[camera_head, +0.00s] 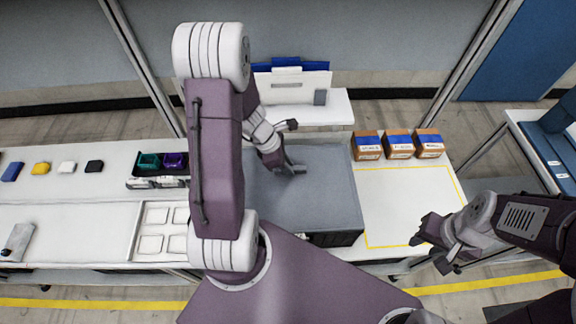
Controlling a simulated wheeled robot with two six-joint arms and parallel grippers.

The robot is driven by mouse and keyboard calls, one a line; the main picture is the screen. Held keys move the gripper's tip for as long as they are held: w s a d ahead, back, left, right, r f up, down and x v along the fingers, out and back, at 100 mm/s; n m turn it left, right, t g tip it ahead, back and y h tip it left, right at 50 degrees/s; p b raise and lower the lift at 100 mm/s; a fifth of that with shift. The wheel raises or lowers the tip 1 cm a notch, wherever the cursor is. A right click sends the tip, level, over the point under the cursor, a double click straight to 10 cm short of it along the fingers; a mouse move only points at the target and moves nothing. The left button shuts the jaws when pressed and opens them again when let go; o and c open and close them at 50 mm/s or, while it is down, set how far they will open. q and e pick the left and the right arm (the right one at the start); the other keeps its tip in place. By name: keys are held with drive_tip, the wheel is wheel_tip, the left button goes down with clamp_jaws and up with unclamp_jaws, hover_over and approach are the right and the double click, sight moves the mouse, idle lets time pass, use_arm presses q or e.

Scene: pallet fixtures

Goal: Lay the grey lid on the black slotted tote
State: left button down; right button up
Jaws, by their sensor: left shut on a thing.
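The grey lid (325,205) is a large flat panel in the middle of the table, partly hidden behind my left arm. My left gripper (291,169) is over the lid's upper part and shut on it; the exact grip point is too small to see. The black slotted tote (337,239) shows only as a dark side wall below the lid's front right edge. The lid covers its top from this view; I cannot tell whether they touch all round. My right gripper (420,230) is empty and appears open, right of the tote near the table's front edge.
Several small boxes with blue tops (398,145) stand behind a clear yellow-outlined area (400,200) right of the lid. A white shelf (320,110) is at the back. Left are teal and purple bins (160,161), a white compartment tray (150,231) and small coloured blocks (40,168).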

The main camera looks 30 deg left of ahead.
use_arm(q)
drive_tip(key=shift+f, duration=0.2)
drive_tip(key=c, duration=1.3)
unclamp_jaws()
drive_tip(key=shift+o, duration=0.2)
drive_tip(key=p+v, duration=0.1)
drive_tip(key=v, duration=0.8)
drive_tip(key=shift+s+p, duration=0.15)
drive_tip(key=shift+p, duration=0.2)
